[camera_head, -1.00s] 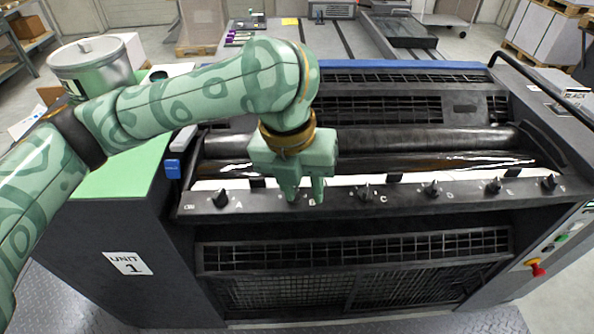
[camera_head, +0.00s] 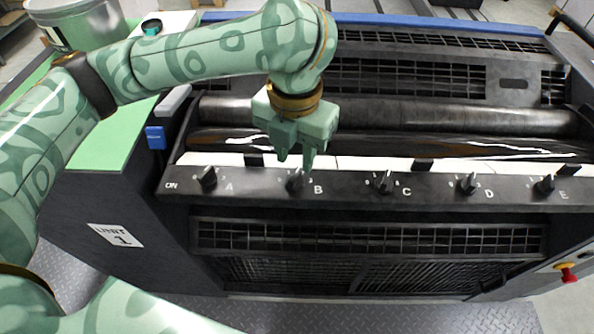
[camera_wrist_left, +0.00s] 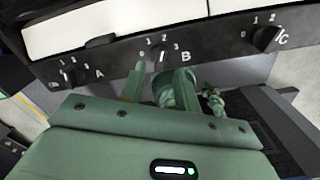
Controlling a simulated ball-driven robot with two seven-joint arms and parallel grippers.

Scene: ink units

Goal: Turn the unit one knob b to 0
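Knob B (camera_head: 296,182) is a small black pointer knob on the dark front panel of unit one, by a white letter B. In the left wrist view knob B (camera_wrist_left: 160,53) has the marks 0 to 3 around it, and its pointer seems to lean up near the 2; I cannot read it surely. My left gripper (camera_head: 295,163) is open and empty, its fingertips just above knob B in the head view. In the wrist view its two fingers (camera_wrist_left: 158,80) are spread, with the knob showing beyond the gap. Contact is not visible. My right gripper does not show.
Knob A (camera_head: 208,178) and knob C (camera_head: 384,182) flank knob B on the same panel (camera_head: 345,187). Knobs D (camera_head: 468,184) and E (camera_head: 545,185) lie further right. A "UNIT 1" sign (camera_head: 115,235) is on the side. Rollers (camera_head: 420,115) lie behind the panel.

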